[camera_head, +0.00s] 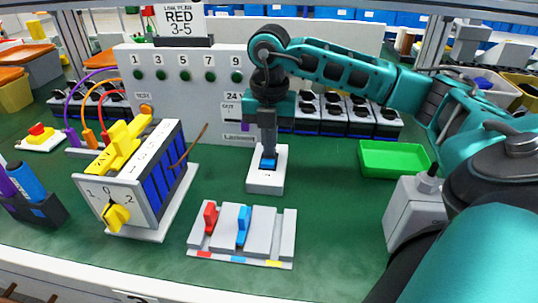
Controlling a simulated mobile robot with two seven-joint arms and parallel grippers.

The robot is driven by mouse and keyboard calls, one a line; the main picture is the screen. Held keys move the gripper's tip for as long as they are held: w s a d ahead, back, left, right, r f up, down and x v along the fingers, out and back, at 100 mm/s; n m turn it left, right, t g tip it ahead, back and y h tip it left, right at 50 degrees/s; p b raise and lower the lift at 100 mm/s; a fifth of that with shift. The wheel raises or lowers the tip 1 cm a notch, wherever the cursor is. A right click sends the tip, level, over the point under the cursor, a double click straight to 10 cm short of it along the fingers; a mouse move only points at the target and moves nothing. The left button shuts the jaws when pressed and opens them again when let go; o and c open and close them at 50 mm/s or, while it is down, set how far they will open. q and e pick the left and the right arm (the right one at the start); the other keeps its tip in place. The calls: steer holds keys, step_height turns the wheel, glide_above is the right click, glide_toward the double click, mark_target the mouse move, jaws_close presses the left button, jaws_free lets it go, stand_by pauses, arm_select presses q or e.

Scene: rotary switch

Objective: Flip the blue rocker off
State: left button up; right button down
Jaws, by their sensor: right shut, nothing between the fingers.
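The blue rocker (268,162) sits on a white switch base (265,183) near the middle of the green table. My right gripper (268,150) is shut and empty, pointing straight down with its fingertips at the rocker, hiding its upper part. I cannot tell whether the fingertips touch it or which way the rocker is tilted. My left gripper is not in view.
A rotary switch box (140,180) with a yellow knob stands on the left. A grey block (242,235) with red and blue levers is in front. A green tray (393,157) lies to the right. A grey panel (180,85) stands behind.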

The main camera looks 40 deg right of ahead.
steer(key=shift+r+p, duration=2.8)
steer(key=shift+r, duration=0.65)
steer(key=shift+f, duration=0.1)
